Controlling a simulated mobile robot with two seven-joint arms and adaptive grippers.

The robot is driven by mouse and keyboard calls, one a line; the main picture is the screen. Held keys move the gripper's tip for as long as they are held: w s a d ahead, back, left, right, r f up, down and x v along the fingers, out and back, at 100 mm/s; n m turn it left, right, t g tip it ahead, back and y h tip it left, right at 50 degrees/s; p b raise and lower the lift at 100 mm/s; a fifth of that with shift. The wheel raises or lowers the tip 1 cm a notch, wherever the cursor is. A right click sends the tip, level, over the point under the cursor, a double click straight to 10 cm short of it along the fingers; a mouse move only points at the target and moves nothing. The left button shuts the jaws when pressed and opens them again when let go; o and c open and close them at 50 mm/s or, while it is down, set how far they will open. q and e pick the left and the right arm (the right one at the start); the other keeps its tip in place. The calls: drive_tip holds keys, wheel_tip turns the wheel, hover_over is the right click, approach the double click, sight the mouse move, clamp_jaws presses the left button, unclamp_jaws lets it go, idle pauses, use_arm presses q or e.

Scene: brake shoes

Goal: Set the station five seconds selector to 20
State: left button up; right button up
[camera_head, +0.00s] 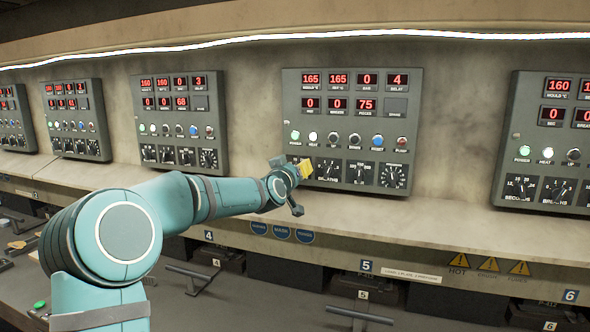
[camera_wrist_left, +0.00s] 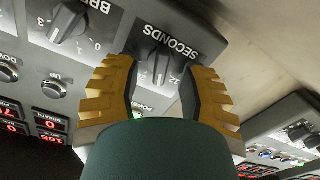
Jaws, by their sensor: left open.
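The station five panel (camera_head: 345,105) is in the middle of the head view, above the label 5 (camera_head: 366,266). Its seconds selector is mostly hidden there behind my left gripper (camera_head: 300,172). In the left wrist view the dark seconds selector (camera_wrist_left: 160,64) shows upside down on a black dial plate marked SECONDS. My left gripper (camera_wrist_left: 160,68) is open, with one yellow finger on each side of the selector. I cannot tell whether the fingers touch it or which number it points at. My right gripper is not in view.
The breaths selector (camera_wrist_left: 69,22) is beside the seconds dial. Lamps and red displays (camera_wrist_left: 48,125) are on the same panel. A neighbouring panel (camera_head: 550,130) stands to the right, with bare wall between. A ledge (camera_head: 440,215) runs under the panels.

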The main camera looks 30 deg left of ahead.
use_arm(q)
clamp_jaws()
drive_tip(key=shift+r+m, duration=0.1)
drive_tip(key=shift+m, duration=0.3)
drive_tip(key=m, duration=0.2)
drive_tip(key=shift+d+m, duration=0.15)
drive_tip(key=shift+m, duration=0.25)
drive_tip(key=shift+d+m, duration=0.1)
drive_tip(key=shift+m, duration=1.9)
unclamp_jaws()
drive_tip(key=shift+w, duration=0.1)
